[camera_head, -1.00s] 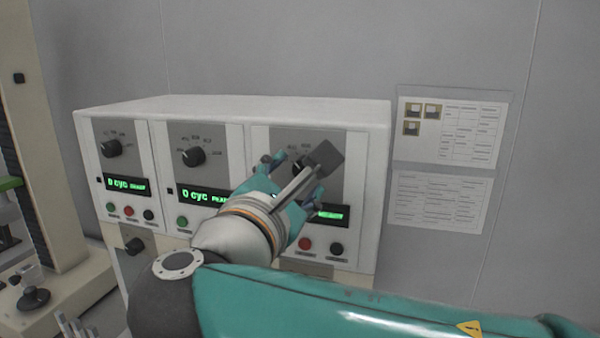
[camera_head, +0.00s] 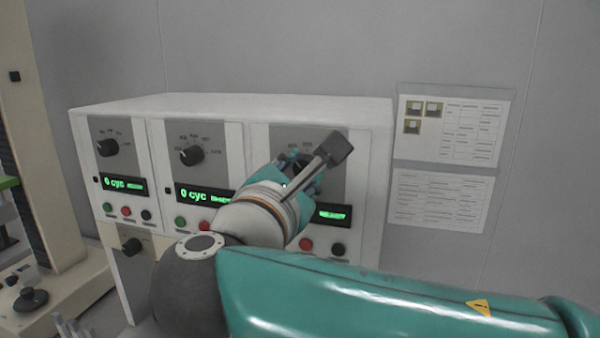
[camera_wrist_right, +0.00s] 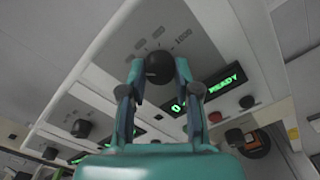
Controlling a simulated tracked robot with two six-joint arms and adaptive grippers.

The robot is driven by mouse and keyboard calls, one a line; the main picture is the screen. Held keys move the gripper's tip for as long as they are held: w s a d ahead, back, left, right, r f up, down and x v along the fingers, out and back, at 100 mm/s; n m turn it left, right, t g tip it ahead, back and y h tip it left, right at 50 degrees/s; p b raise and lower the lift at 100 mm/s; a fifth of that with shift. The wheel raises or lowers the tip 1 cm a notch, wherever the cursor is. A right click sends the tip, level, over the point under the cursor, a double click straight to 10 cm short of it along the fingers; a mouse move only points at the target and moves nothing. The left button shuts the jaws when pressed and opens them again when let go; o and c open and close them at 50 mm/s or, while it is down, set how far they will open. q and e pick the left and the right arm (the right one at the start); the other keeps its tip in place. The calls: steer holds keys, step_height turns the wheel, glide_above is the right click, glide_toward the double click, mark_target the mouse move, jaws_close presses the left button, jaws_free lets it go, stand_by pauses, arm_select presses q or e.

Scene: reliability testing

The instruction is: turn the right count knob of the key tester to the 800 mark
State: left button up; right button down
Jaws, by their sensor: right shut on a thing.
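The key tester (camera_head: 230,106) is a white cabinet with three panels side by side, each with a black knob over a green display. The right count knob (camera_wrist_right: 159,68) is round and black, with a dial scale around it. My right gripper (camera_wrist_right: 159,72) has a finger on each side of the knob and is shut on it. In the head view my right gripper (camera_head: 300,172) and its wrist cover most of this knob and part of its display. My left gripper is not in view.
The middle knob (camera_head: 192,154) and left knob (camera_head: 107,147) sit on the panels to the left. Red and black buttons (camera_head: 306,244) lie below the right display. Two paper sheets (camera_head: 450,133) hang on the wall at right. A tall test stand (camera_head: 35,130) stands at far left.

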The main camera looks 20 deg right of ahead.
steer(key=shift+f, duration=0.15)
steer(key=m+b, duration=1.1)
steer(key=m, duration=0.4)
steer(key=shift+f+m, duration=0.15)
steer(key=shift+m, duration=0.15)
stand_by(0.4)
steer(key=c, duration=0.8)
jaws_free()
steer(key=shift+s+r, duration=0.1)
steer(key=shift+r, duration=0.1)
